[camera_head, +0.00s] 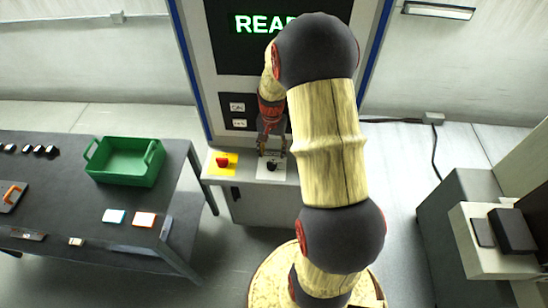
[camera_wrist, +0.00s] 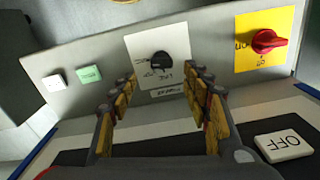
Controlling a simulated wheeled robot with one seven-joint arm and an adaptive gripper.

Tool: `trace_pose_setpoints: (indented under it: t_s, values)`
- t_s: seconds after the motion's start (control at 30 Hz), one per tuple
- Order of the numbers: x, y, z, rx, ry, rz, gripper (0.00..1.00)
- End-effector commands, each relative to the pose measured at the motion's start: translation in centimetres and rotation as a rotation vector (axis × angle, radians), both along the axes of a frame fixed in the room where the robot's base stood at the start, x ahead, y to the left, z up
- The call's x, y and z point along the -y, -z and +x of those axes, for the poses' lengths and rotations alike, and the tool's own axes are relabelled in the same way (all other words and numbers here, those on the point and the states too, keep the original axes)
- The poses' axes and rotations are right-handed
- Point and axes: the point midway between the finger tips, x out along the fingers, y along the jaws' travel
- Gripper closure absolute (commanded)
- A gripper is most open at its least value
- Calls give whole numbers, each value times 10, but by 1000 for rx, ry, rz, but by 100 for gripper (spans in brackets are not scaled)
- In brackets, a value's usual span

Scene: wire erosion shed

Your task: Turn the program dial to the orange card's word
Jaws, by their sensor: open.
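The program dial (camera_head: 271,167) is a black knob on a white plate on the machine's front ledge. In the wrist view the dial (camera_wrist: 160,62) sits between and just beyond my fingertips, with small words around it too blurred to read surely. My gripper (camera_head: 271,150) is open above the dial plate, and the wrist view shows its open fingers (camera_wrist: 165,80) apart with nothing between them. I cannot tell whether they touch the plate. The orange card (camera_head: 144,219) lies on the dark table at left; its word is too small to read.
A red switch (camera_head: 222,162) on a yellow plate is beside the dial. White (camera_wrist: 53,82) and green (camera_wrist: 89,74) buttons are on its other side. The display (camera_head: 262,24) is partly hidden by my arm. A blue card (camera_head: 114,216) and green bin (camera_head: 126,161) are on the table.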

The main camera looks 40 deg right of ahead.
Motion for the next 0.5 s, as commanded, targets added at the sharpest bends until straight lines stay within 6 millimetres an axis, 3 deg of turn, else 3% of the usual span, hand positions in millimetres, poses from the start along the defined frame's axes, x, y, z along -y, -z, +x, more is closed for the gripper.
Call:
trace_pose_setpoints:
  t_s: [0.5]
  values:
    - [0,67,0,-2,-1,1,52]
